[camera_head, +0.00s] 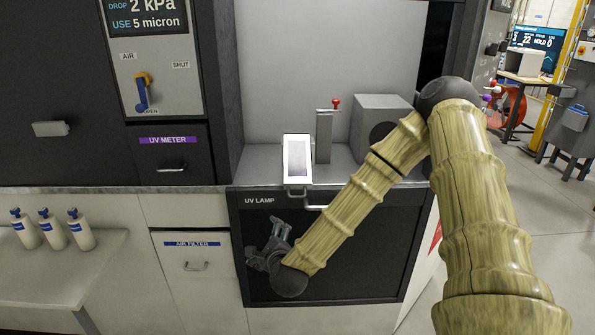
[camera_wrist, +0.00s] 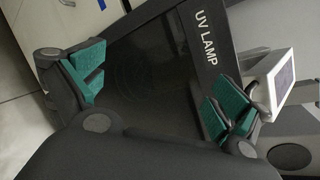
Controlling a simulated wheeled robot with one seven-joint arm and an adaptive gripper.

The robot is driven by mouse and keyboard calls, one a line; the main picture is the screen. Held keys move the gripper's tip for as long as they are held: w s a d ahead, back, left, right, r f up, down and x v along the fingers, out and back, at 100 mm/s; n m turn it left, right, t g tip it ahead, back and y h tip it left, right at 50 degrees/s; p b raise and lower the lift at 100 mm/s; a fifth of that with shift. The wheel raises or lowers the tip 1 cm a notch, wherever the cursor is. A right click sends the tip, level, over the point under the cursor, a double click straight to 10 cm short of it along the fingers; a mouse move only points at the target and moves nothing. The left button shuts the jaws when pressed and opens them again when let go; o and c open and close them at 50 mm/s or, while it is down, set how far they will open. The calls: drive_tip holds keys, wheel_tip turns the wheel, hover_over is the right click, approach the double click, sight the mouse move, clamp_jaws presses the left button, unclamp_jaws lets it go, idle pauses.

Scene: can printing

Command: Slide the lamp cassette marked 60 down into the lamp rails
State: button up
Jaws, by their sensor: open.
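No cassette marked 60 can be read in either view. A white-framed plate with a grey face (camera_head: 297,160) stands tilted at the counter's front edge, with a grey handle below it. I cannot tell if it is the cassette. A white-framed piece, likely the same one, shows at the right of the wrist view (camera_wrist: 262,92), beyond one finger. My gripper (camera_head: 266,246) is low before the dark panel labelled UV LAMP (camera_head: 345,260). In the wrist view its teal-padded fingers (camera_wrist: 156,88) are wide apart with nothing between them. I cannot make out the lamp rails.
A grey post with a red knob (camera_head: 324,140) and a grey box with a round dark opening (camera_head: 383,128) stand on the counter. UV METER (camera_head: 170,152) and AIR FILTER (camera_head: 193,268) drawers are left. Several bottles (camera_head: 52,229) stand on a side shelf.

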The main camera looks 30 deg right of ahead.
sight(297, 160)
drive_tip(key=w+d+r+m+h, duration=0.1)
drive_tip(key=d+r+m+h, duration=0.1)
drive_tip(key=d+r+m, duration=0.2)
drive_tip(key=w+d+r+m+h, duration=0.1)
drive_tip(key=d+r+m+h, duration=0.1)
drive_tip(key=d+r+m, duration=0.2)
drive_tip(key=w+d+r+m+t+h, duration=0.1)
drive_tip(key=d+r+m+h, duration=0.1)
drive_tip(key=d+r+m, duration=0.2)
drive_tip(key=shift+d+r+m+h, duration=0.15)
drive_tip(key=shift+d+r+m, duration=0.1)
drive_tip(key=shift+r, duration=0.6)
drive_tip(key=shift+d+r+m+h, duration=0.15)
drive_tip(key=shift+d+r, duration=0.1)
drive_tip(key=shift+r, duration=0.6)
drive_tip(key=p+x, duration=0.2)
drive_tip(key=x, duration=0.3)
drive_tip(key=shift+w, duration=0.15)
drive_tip(key=shift+w+d+r+p, duration=0.2)
drive_tip(key=shift+w+d+p, duration=0.15)
drive_tip(key=shift+p, duration=0.1)
drive_tip(key=p+x, duration=0.2)
drive_tip(key=x, duration=0.1)
drive_tip(key=shift+w+d, duration=0.15)
drive_tip(key=shift+w, duration=0.05)
drive_tip(key=shift+w+d+f+p, duration=0.15)
drive_tip(key=shift+w+d+p, duration=0.1)
drive_tip(key=shift+w+p, duration=0.1)
drive_tip(key=c, duration=1.5)
drive_tip(key=shift+r, duration=0.2)
